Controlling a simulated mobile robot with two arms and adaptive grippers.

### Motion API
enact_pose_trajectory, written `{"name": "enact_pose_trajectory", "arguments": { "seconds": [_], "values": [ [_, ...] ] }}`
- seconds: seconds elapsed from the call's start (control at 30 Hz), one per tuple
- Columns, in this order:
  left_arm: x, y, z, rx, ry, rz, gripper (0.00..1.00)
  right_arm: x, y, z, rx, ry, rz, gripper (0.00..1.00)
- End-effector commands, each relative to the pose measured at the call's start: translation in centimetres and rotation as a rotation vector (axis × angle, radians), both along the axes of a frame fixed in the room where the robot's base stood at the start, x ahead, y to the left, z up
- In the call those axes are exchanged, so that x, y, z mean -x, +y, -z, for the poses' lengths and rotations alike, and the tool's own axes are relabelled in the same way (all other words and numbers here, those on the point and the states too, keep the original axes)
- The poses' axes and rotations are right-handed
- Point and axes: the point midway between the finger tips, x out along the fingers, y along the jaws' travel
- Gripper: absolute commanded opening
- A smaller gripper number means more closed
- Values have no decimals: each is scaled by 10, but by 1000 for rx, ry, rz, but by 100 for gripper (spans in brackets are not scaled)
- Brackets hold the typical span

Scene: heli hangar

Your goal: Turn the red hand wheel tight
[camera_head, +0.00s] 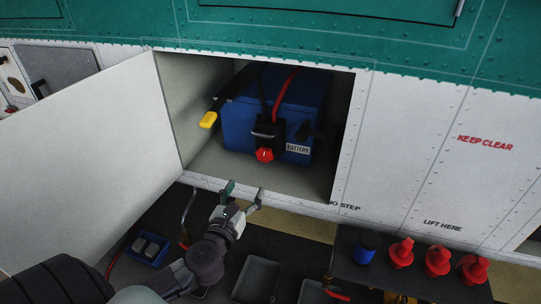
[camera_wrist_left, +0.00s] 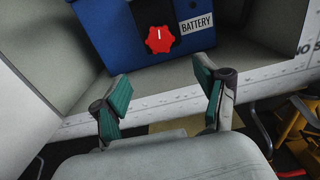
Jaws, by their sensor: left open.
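The red hand wheel (camera_head: 264,155) sits on a black connector on the front of the blue battery (camera_head: 239,129), inside an open compartment in the helicopter's side. In the left wrist view the wheel (camera_wrist_left: 160,39) has a white line pointing nearly straight up. My left gripper (camera_head: 243,190) is open and empty, just outside and below the compartment's front edge. It is apart from the wheel; in the left wrist view the fingers (camera_wrist_left: 160,88) point toward the battery, with the wheel ahead between them. My right gripper does not show.
The white compartment door (camera_head: 88,160) hangs open on the left. A yellow-handled black part (camera_head: 208,119) hangs beside the battery. Below stand a dark cart (camera_head: 350,272) with red caps (camera_head: 437,260) and a blue cup (camera_head: 364,248), grey trays (camera_head: 257,278) and a blue bin (camera_head: 148,249).

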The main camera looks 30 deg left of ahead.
Motion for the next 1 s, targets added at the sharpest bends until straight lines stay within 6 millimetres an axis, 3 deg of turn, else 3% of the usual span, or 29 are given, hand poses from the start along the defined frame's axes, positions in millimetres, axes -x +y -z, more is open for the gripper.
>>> {"name": "enact_pose_trajectory", "arguments": {
  "seconds": [0.17, 0.5, 0.7, 1.0],
  "values": [
    [-16, 4, -4, 19, -7, 0, 73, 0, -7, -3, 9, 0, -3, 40],
    [-86, 21, -4, 13, -7, -1, 73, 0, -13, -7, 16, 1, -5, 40],
    [-118, 28, -2, 14, -4, -1, 73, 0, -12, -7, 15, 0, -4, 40],
    [-134, 32, -2, 15, -4, 0, 73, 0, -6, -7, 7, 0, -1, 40]
  ]
}}
